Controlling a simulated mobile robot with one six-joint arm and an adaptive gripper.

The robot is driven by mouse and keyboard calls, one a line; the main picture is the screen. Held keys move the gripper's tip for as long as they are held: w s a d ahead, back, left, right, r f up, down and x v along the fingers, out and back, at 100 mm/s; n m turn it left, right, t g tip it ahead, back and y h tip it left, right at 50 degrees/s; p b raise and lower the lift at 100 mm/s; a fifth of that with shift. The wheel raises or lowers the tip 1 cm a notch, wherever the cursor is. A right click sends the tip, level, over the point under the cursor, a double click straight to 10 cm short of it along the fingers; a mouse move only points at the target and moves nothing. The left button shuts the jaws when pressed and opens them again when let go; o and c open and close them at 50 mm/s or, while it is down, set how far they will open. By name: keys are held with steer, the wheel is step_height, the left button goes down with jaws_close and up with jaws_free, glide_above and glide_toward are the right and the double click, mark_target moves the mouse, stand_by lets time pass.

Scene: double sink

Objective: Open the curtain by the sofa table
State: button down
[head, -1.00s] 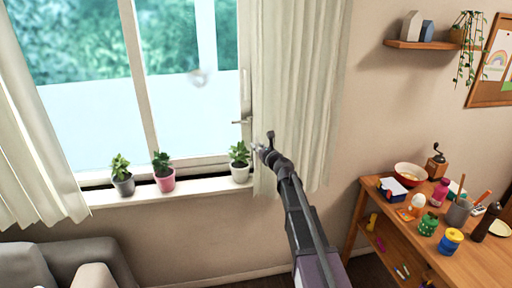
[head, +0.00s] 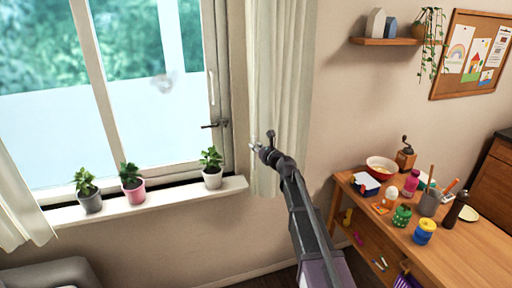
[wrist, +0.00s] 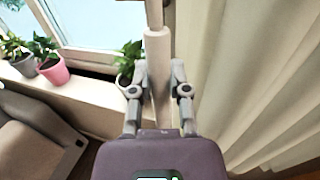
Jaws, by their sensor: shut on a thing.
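The right curtain (head: 282,90) is cream, hangs in folds and is bunched to the right of the window (head: 150,110). It fills the right side of the wrist view (wrist: 260,80). My gripper (head: 258,147) is at the curtain's left edge, at about window-handle height. In the wrist view its two fingers are closed around a pale upright rod (wrist: 157,50), thinner at the top and thicker lower down. The rod stands beside the curtain's edge. The curtain's top is out of view. The left curtain (head: 15,200) hangs at the far left.
Three potted plants (head: 131,184) stand on the windowsill (head: 160,200). A wooden table (head: 470,240) with bowl, jars and tools is at right, and a shelf (head: 400,42) is above it. A grey sofa (head: 50,275) is at lower left. Bare wall lies right of the curtain.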

steer(key=shift+w+a+r, duration=0.1)
steer(key=shift+w+a, duration=0.05)
steer(key=shift+a, duration=0.05)
steer(key=c, duration=0.6)
jaws_free()
steer(key=shift+a, duration=0.2)
steer(key=shift+d, duration=0.1)
steer(key=v, duration=1.2)
